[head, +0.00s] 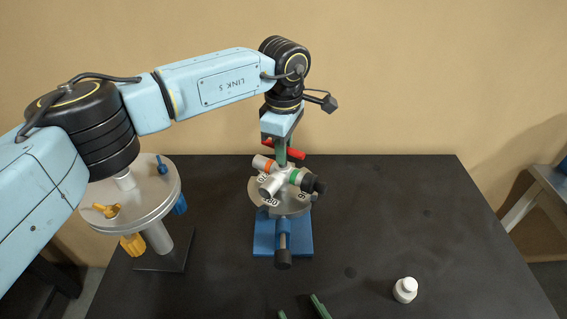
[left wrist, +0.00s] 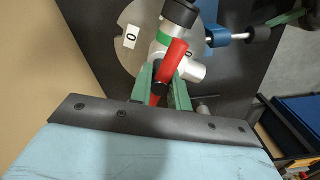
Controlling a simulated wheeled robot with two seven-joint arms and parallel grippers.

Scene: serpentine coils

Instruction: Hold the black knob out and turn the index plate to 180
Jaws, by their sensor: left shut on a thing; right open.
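The grey index plate (head: 257,196) stands on a blue base (head: 264,238) at the table's middle, with white number labels around its rim; a 0 label (left wrist: 131,37) reads clearly in the left wrist view. My left gripper (head: 281,156) comes down from above at the far side, shut on the red handle (left wrist: 171,62). The black knob (head: 283,259) points toward the front from a blue housing, with grey stem between them; it also shows in the left wrist view (left wrist: 258,33). My right gripper (head: 300,310) is open and empty at the bottom edge, only fingertips showing.
A round grey stand (head: 150,215) with yellow and blue knobs is at the left, partly behind my left arm. A small white bottle-like piece (head: 405,290) stands at the front right. The black table (head: 400,210) is clear to the right of the plate.

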